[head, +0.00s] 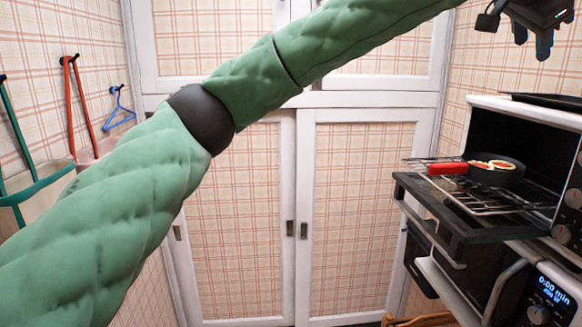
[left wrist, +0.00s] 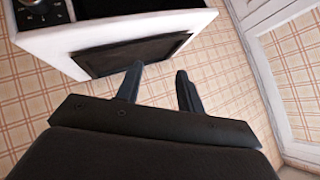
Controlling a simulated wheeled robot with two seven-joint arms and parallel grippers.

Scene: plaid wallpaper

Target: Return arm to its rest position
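My left arm, padded in green (head: 140,215), crosses the head view from lower left to top right. My left gripper (head: 532,42) is at the top right corner, high above the open oven and apart from it. In the left wrist view its two dark fingers (left wrist: 158,76) stand apart with nothing between them. My right gripper is not in view.
An oven (head: 480,110) at the right has its door (head: 440,220) down. On its wire rack (head: 485,205) sits a dark pan (head: 505,177) with a red handle and food. White-framed cabinet doors (head: 355,210) stand ahead. Hangers (head: 118,112) and bags are on the left wall.

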